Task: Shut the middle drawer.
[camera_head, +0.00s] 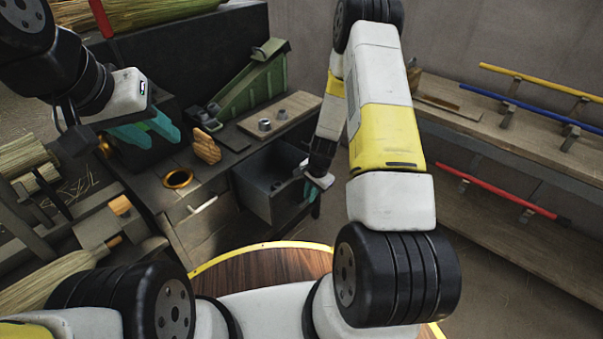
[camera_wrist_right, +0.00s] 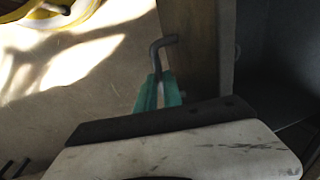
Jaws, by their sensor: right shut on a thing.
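An open grey drawer (camera_head: 268,205) stands out from the workbench in the head view. Its inside shows, with something small and dark in it. The drawer's grey inner side also shows at the right of the right wrist view (camera_wrist_right: 270,70). My right gripper (camera_head: 311,190) is at the drawer's right front. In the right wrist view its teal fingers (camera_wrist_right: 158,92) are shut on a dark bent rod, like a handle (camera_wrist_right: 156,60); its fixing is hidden. My left gripper (camera_head: 150,133) is open and empty above the left of the bench.
A closed drawer front with a pale handle (camera_head: 203,205) is left of the open one. A green machine (camera_head: 255,80) and a wooden board (camera_head: 280,115) are on the bench. Racks with coloured poles (camera_head: 540,110) stand at right. A round wooden surface (camera_head: 265,268) lies in front.

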